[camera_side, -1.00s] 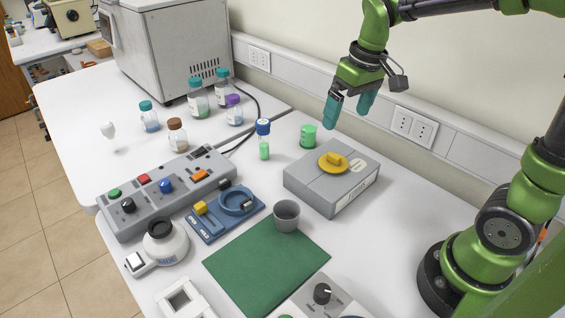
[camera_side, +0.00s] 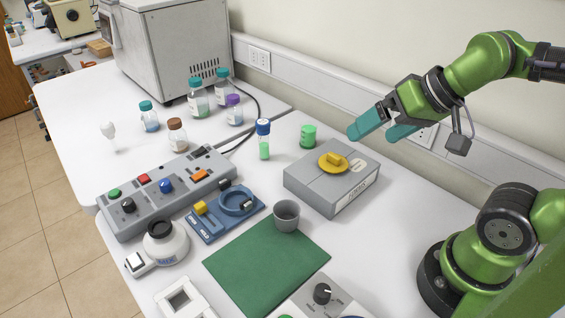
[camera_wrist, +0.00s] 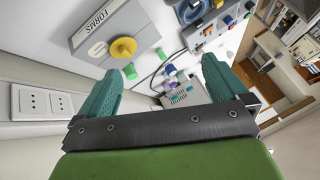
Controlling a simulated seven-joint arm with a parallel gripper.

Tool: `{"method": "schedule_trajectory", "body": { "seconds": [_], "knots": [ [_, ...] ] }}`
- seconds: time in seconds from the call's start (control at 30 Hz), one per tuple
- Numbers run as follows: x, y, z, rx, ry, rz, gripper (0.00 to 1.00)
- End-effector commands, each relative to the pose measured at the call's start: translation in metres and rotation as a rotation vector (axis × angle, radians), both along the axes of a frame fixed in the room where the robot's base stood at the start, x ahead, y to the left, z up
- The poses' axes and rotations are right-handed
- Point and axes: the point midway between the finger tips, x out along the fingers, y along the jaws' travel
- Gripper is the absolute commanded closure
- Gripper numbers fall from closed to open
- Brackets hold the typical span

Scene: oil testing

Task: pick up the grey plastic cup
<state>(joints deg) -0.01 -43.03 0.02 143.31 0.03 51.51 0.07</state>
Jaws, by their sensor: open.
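The grey plastic cup (camera_side: 286,215) stands upright on the white table, at the back edge of the green mat (camera_side: 266,266) in the side view. My gripper (camera_side: 374,128) is open and empty, raised in the air behind and to the right of the grey box, well apart from the cup. Its two teal fingers point left in the side view. In the wrist view my gripper (camera_wrist: 160,85) shows its fingers spread with nothing between them. I cannot make out the cup in the wrist view.
The grey box (camera_side: 310,190) with a yellow knob (camera_side: 333,162) stands between my gripper and the cup. A blue fixture (camera_side: 226,212) is left of the cup. A green cup (camera_side: 308,136) and a blue-capped vial (camera_side: 263,140) stand behind. The wall with sockets is close to my gripper.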

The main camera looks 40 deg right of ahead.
Motion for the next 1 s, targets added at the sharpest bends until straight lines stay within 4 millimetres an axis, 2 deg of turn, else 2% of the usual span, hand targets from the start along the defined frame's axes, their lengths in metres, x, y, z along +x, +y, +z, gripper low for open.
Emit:
{"method": "schedule_trajectory", "body": {
  "seconds": [0.47,0.57,0.8,1.0],
  "knots": [
    [0.000,0.000,0.000,-0.001,0.000,0.000,0.00],
    [0.000,0.000,0.000,-0.001,0.000,0.000,0.11],
    [0.000,0.000,0.000,-0.001,0.001,0.002,0.11],
    [0.008,0.018,-0.014,-0.015,0.080,0.081,0.11]
  ]
}}
